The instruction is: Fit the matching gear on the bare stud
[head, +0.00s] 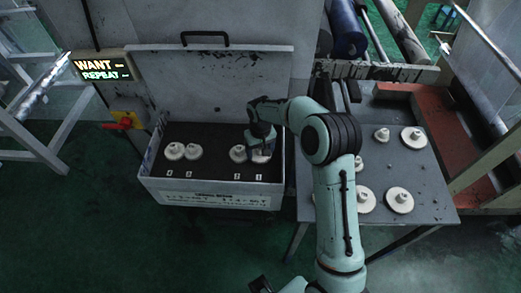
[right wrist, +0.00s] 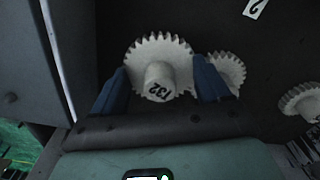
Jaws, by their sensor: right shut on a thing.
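My right gripper (head: 262,143) reaches down into the right end of the open gear box. In the right wrist view its blue fingers (right wrist: 160,88) are shut on a white gear (right wrist: 158,60) marked 132 on its hub. In the head view this gear (head: 261,157) shows partly below the gripper, by label 1. Another white gear (head: 238,153) is just left of it, by label 2. Two more gears, a left one (head: 174,151) and a right one (head: 193,151), sit close together by labels 4 and 3. I cannot make out a bare stud. A dark part at the bottom edge may be my left gripper (head: 261,285).
The gear box (head: 212,198) has its lid (head: 215,85) raised behind it. A grey table (head: 425,190) on the right holds several white gears, partly hidden by my right arm. A lit sign (head: 101,68) reads WANT and REPEAT. A red switch (head: 126,121) is below it.

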